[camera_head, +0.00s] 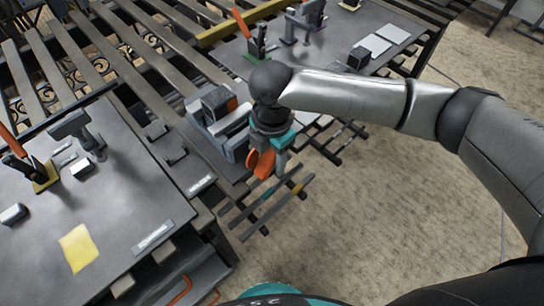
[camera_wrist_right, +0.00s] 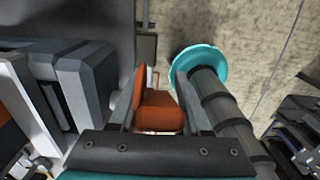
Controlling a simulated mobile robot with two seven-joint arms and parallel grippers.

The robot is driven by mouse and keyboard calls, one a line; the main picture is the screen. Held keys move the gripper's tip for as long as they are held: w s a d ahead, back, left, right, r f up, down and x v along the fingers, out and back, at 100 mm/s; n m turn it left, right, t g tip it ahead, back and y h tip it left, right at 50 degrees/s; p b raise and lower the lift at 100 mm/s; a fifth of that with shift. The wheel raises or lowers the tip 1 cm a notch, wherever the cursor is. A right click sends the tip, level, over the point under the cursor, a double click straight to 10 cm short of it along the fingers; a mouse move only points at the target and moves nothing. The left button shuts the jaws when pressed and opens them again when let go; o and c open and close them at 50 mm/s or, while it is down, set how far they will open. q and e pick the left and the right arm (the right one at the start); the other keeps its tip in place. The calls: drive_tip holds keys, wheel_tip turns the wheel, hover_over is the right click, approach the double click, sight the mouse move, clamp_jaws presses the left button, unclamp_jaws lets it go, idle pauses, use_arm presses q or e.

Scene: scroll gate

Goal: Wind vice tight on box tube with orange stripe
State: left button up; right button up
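The grey vice (camera_head: 230,125) stands at the near edge of the back bench. The box tube (camera_head: 214,98), dark with an orange stripe on its end, sits upright at its jaws; whether the jaws touch it I cannot tell. The vice's orange handle (camera_head: 265,163) is on the vice's near side. My right gripper (camera_head: 272,168) points down at this handle. In the right wrist view the orange handle (camera_wrist_right: 160,112) lies between the two spread fingers; whether they press on it is unclear. Grey vice blocks (camera_wrist_right: 85,80) show at the left there. My left gripper is not in view.
A left bench (camera_head: 110,210) holds a clamp tool (camera_head: 82,130), small blocks and a yellow note (camera_head: 78,248). The back bench holds another orange-handled tool (camera_head: 250,38), a dark block (camera_head: 358,58) and pale plates (camera_head: 375,45). Dark bars (camera_head: 275,208) stick out below my gripper. Open floor lies right.

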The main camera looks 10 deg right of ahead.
clamp_jaws()
drive_tip(key=shift+s+g+y+p, duration=0.1)
drive_tip(key=shift+g+y+p, duration=0.25)
drive_tip(key=shift+p, duration=0.3)
drive_tip(key=shift+a+g+y+p, duration=0.1)
drive_tip(key=shift+g+y+p, duration=0.3)
drive_tip(key=shift+y, duration=0.25)
drive_tip(key=shift+f+y, duration=0.1)
drive_tip(key=shift+y, duration=0.2)
drive_tip(key=shift+s+a+f+g+y, duration=0.1)
drive_tip(key=shift+a+f+g+y, duration=0.1)
drive_tip(key=shift+g+y, duration=0.45)
drive_tip(key=shift+s+a+g+y+b, duration=0.15)
drive_tip(key=shift+a+g+y+b, duration=0.05)
drive_tip(key=shift+g+y+b, duration=0.6)
drive_tip(key=shift+r, duration=0.1)
